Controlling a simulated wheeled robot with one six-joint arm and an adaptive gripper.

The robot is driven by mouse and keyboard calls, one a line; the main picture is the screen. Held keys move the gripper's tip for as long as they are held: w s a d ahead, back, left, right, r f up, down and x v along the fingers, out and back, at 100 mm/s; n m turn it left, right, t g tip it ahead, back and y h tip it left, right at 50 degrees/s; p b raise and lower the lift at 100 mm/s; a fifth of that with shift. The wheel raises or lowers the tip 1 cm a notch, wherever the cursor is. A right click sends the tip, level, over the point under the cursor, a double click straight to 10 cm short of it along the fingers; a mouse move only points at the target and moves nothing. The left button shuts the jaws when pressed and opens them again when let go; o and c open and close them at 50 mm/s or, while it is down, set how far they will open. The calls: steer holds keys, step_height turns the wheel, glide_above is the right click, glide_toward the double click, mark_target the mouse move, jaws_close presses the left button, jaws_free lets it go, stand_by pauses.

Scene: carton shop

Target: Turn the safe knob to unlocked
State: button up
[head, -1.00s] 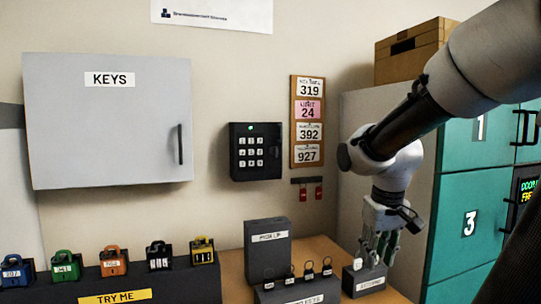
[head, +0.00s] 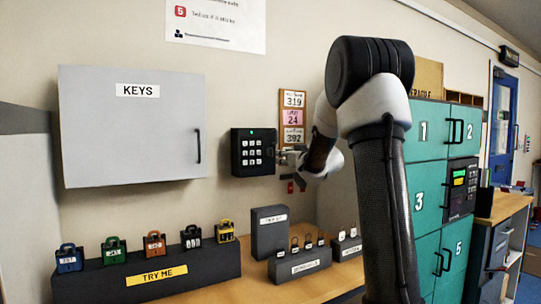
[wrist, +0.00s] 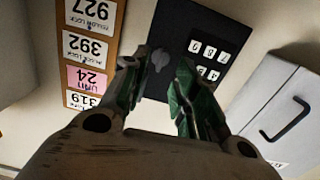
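The safe (head: 253,152) is a black wall box with white keys and a small green light, to the right of the grey key cabinet. It also shows upside down in the wrist view (wrist: 228,28). A small grey knob (wrist: 160,61) sits on its dark face in the wrist view. My gripper (wrist: 157,75) is open, with green-padded fingers on either side of the knob. I cannot tell whether they touch it. In the head view my gripper (head: 287,158) is at the safe's right edge, where it hides the knob.
The grey KEYS cabinet (head: 133,155) hangs to the left. A board of number cards (head: 293,102) is close beside the safe. Below, the bench carries a row of coloured padlocks on a dark block (head: 185,270) and a dark box (head: 270,238). Teal lockers (head: 425,215) stand to the right.

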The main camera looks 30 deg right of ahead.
mark_target(270, 152)
steer(key=w, duration=0.8)
steer(key=shift+a+r, duration=0.35)
steer(key=shift+r, duration=0.1)
jaws_close()
